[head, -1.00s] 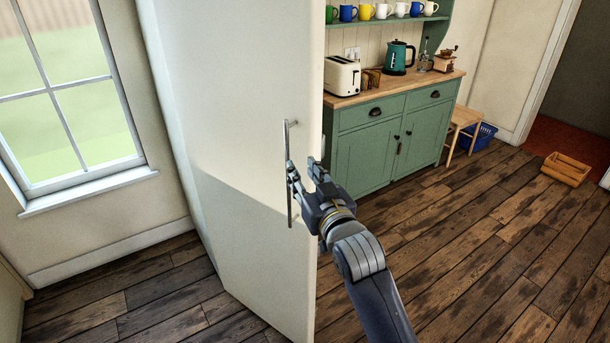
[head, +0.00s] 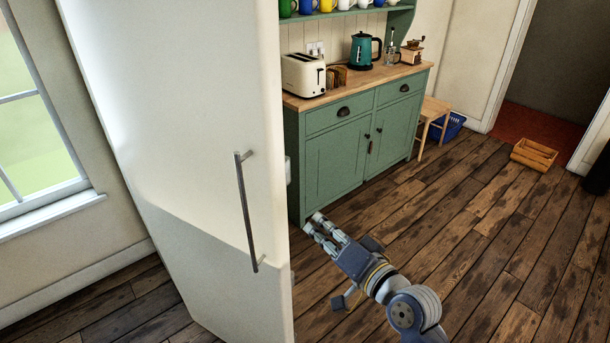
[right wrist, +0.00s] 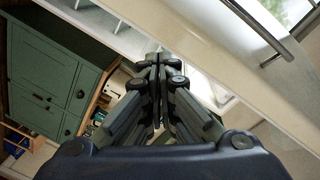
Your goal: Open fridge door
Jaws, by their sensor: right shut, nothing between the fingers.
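The fridge door (head: 190,150) is a tall off-white panel on the left of the head view. Its vertical metal bar handle (head: 246,212) is near the right edge and is free of any gripper. My right gripper (head: 315,224) is shut and empty, just right of the door's free edge and apart from the handle. In the right wrist view, the shut fingers (right wrist: 154,75) point towards the pale door, with the handle (right wrist: 277,46) at upper right. Pale structure shows beyond the door edge; how far the door stands open is hard to tell. My left gripper is out of view.
A green cupboard (head: 335,160) stands behind and right of the fridge, with a toaster (head: 303,75) and kettle (head: 365,50) on top. A stool (head: 432,115), blue basket (head: 450,126) and wooden crate (head: 533,154) are further right. The plank floor between is clear.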

